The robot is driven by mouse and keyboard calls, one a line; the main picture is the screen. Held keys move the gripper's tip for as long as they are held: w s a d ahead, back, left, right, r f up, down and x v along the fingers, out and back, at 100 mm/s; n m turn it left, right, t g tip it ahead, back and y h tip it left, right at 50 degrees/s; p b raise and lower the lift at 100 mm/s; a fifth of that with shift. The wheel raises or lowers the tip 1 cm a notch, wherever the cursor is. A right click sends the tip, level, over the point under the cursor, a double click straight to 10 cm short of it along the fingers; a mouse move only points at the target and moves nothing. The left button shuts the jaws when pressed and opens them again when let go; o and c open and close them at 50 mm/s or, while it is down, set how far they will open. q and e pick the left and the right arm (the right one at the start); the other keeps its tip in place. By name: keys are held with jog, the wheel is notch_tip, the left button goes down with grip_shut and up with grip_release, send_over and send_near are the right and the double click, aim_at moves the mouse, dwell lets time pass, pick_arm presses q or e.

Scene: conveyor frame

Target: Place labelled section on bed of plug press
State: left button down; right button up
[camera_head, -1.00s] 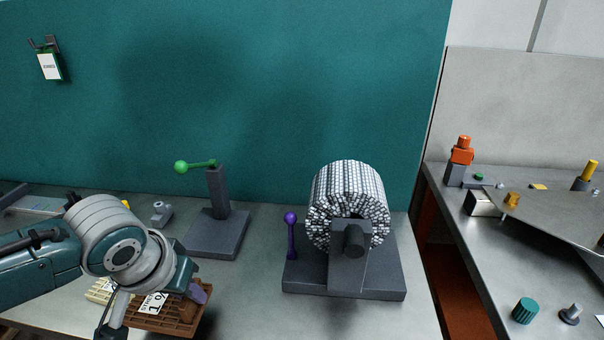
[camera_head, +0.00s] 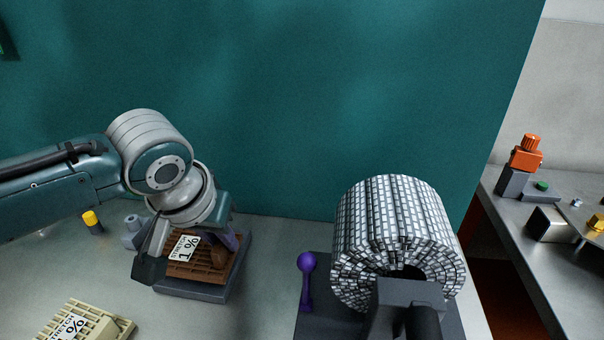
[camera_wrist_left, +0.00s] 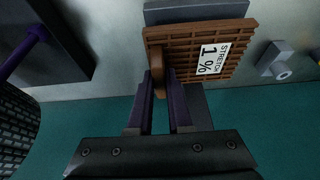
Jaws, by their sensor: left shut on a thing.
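My left gripper (camera_head: 226,250) is shut on the knob of a brown grid section (camera_head: 185,266) with a white label reading "STRETCH 1 %". In the left wrist view the purple fingers (camera_wrist_left: 162,95) pinch the knob of the brown section (camera_wrist_left: 185,58). The section is over the dark grey flat base (camera_head: 190,291) of the stand that had the green lever; whether they touch I cannot tell. My arm hides the post and green lever. A cream grid section (camera_head: 92,322), also labelled "STRETCH", lies on the table at lower left. My right gripper is not in view.
A roller of black-and-white bricks (camera_head: 392,230) stands on a dark base to the right, with a purple lever (camera_head: 306,280) beside it. A yellow-topped peg (camera_head: 92,221) and a grey fitting (camera_head: 134,232) stand behind left. A second bench (camera_head: 580,268) is at right.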

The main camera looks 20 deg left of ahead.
pick_arm(q)
jog(key=shift+s+f, duration=0.1)
jog(key=shift+f, duration=0.65)
jog(key=shift+s, duration=0.4)
jog(key=shift+d, duration=0.1)
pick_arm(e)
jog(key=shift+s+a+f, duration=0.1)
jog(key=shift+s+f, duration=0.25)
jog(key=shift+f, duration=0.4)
pick_arm(q)
jog(key=c, duration=0.8)
grip_release()
jog(key=shift+f, duration=0.1)
jog(key=shift+c, duration=0.2)
